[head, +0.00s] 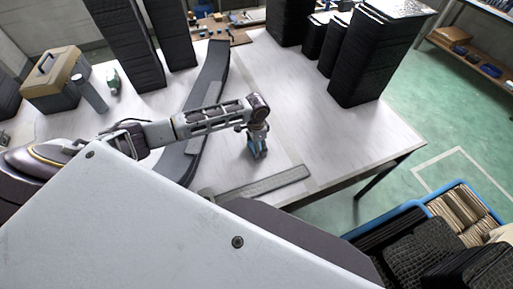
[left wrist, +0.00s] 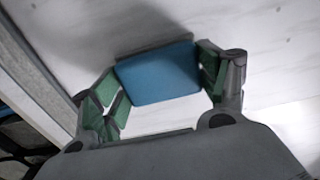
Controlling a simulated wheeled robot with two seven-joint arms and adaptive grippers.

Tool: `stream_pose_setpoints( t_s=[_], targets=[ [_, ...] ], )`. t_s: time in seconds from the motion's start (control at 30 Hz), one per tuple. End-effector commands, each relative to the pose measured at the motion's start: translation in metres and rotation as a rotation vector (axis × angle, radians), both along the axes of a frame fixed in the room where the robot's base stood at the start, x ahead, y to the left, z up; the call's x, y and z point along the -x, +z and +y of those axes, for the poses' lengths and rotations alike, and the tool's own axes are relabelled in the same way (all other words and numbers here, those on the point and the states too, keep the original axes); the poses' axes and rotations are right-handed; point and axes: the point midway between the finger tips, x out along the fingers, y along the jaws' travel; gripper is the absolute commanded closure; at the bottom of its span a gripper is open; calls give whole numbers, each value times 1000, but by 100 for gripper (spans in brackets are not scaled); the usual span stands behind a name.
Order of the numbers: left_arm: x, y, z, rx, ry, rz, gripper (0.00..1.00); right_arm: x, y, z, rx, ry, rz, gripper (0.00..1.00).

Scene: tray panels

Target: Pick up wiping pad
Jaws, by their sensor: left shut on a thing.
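The wiping pad (left wrist: 158,73) is a blue block with rounded corners. In the left wrist view it sits between the two green-padded fingers of my left gripper (left wrist: 160,85), which is shut on it. In the head view my left gripper (head: 257,147) points down over the white table, and a small blue part of the pad (head: 260,153) shows at its fingers. I cannot tell whether the pad touches the table. My right gripper is not in view.
Black stacks (head: 372,60) stand behind. A blue crate (head: 430,207) is at lower right.

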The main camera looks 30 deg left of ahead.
Motion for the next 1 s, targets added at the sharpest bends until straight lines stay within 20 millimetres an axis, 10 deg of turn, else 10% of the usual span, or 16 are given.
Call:
stream_pose_setpoints(
  t_s=[0.47,1.0],
  targets=[
    [-1,13,0,0,1,-3,50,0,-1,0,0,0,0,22],
    [-1,86,0,1,1,-2,50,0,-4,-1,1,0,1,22]
  ],
)
